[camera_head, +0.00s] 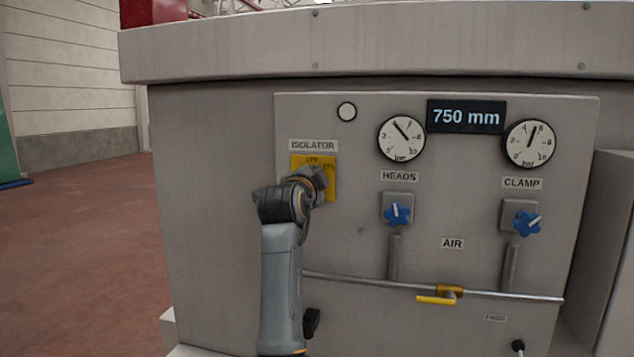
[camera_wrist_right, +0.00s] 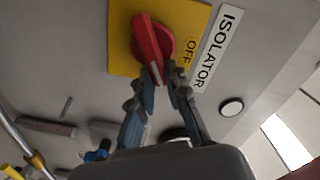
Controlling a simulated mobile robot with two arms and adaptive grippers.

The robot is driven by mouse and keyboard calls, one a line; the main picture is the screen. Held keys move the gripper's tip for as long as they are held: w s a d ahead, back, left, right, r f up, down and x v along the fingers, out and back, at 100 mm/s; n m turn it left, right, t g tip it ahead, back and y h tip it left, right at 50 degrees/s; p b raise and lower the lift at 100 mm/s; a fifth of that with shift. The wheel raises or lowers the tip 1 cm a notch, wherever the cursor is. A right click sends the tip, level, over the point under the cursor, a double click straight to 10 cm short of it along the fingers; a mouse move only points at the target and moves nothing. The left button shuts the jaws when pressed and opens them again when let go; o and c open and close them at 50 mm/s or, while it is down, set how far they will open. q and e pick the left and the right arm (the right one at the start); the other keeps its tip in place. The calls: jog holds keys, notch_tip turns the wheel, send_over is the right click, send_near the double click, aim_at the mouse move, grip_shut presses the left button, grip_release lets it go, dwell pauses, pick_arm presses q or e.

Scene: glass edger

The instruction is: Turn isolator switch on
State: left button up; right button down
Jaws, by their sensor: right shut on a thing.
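The isolator switch is a red rotary handle (camera_wrist_right: 153,45) on a yellow plate (camera_wrist_right: 190,20) in the right wrist view. An OFF mark shows on the plate beside the handle. In the head view the yellow plate (camera_head: 328,163) sits under the ISOLATOR label (camera_head: 313,145), and my right arm hides the handle. My right gripper (camera_wrist_right: 162,75) has its fingertips at the end of the red handle and is shut on it. My left gripper is in neither view.
Right of the isolator are two gauges (camera_head: 401,139), a 750 mm display (camera_head: 466,117), and blue knobs for HEADS (camera_head: 397,214) and CLAMP (camera_head: 527,223). A yellow-handled valve (camera_head: 438,298) sits on a pipe below. Open floor (camera_head: 85,230) lies to the left.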

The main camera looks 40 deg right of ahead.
dwell(0.4)
jog(key=c, duration=1.3)
grip_release()
jog(key=v, duration=0.7)
jog(key=shift+s+a, duration=0.15)
